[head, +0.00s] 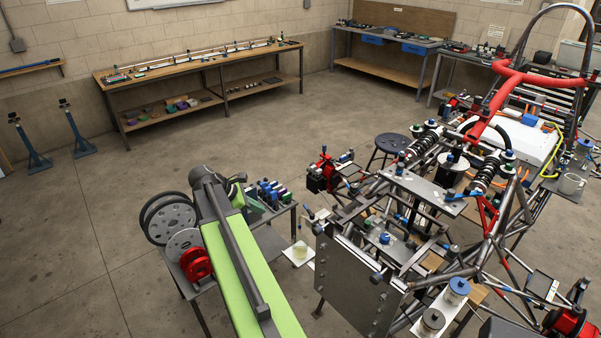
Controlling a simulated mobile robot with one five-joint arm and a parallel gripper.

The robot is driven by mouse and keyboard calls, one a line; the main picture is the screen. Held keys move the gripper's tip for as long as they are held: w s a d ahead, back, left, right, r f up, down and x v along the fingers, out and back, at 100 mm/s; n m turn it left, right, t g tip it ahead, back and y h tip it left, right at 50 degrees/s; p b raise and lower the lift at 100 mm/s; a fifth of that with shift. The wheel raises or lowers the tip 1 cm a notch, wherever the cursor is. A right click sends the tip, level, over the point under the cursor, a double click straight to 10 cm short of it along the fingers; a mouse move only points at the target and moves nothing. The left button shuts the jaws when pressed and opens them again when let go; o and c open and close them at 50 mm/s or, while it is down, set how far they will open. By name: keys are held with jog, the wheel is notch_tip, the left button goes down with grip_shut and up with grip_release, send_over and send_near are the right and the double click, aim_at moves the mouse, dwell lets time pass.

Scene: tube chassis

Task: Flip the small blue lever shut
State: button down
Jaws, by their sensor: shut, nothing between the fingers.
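The tube chassis (470,235) stands at the right, with several small blue parts on it. One blue piece (455,196) lies at the right edge of a grey plate on top. A blue knob-like part (384,238) sits on a lower plate in the middle. My green and dark grey arm rises from the bottom, left of the chassis. I cannot make out gripper fingers in this view.
A small stand with wheels and a red part (196,264) is left of my arm. A round stool (389,148) stands behind the chassis. Workbenches (200,70) line the back wall. Blue jack stands (78,130) are far left. The concrete floor between is clear.

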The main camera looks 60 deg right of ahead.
jog(key=s+d+r+n+g+p, duration=0.1)
jog(key=s+d+r+p, duration=0.1)
jog(key=s+d+r, duration=0.1)
notch_tip(320, 180, up, 3)
jog(key=shift+d+f+h, duration=0.1)
jog(key=shift+d+h, duration=0.2)
jog(key=shift+d, duration=0.55)
jog(key=shift+f, duration=0.1)
jog(key=b, duration=1)
send_near(306, 206)
jog(key=x, duration=0.6)
jog(key=shift+f, duration=0.4)
jog(key=shift+d, duration=0.1)
jog(key=shift+s, duration=0.15)
